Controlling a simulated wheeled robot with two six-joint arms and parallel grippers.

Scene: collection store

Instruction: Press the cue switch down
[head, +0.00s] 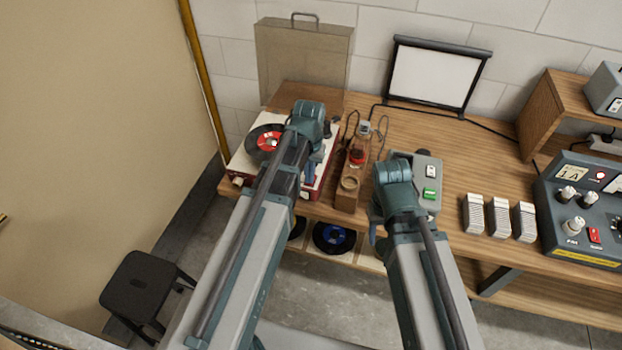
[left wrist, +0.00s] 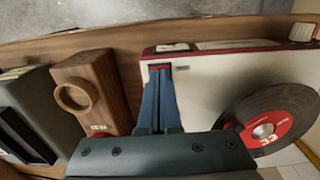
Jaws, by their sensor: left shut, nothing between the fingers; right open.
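The record player (head: 238,160) stands at the left end of the bench, with a black record with a red label (head: 268,141) on it. In the left wrist view the white deck (left wrist: 215,85) shows a small red-edged dark piece (left wrist: 160,66), which looks like the cue switch. My left gripper (left wrist: 160,74) is shut and empty, its blue fingertips right at that piece and partly covering it. I cannot tell whether they touch or whether it is down. In the head view the left gripper (head: 309,176) is over the player's right side. My right gripper (head: 379,236) is open, mostly hidden by its arm.
A wooden block with a round ring (head: 349,184) stands close right of the player. A grey box with a green button (head: 430,193) is beyond my right arm. Several card stacks (head: 499,217) and a control panel (head: 585,215) stand further right. A black stool (head: 138,286) is on the floor.

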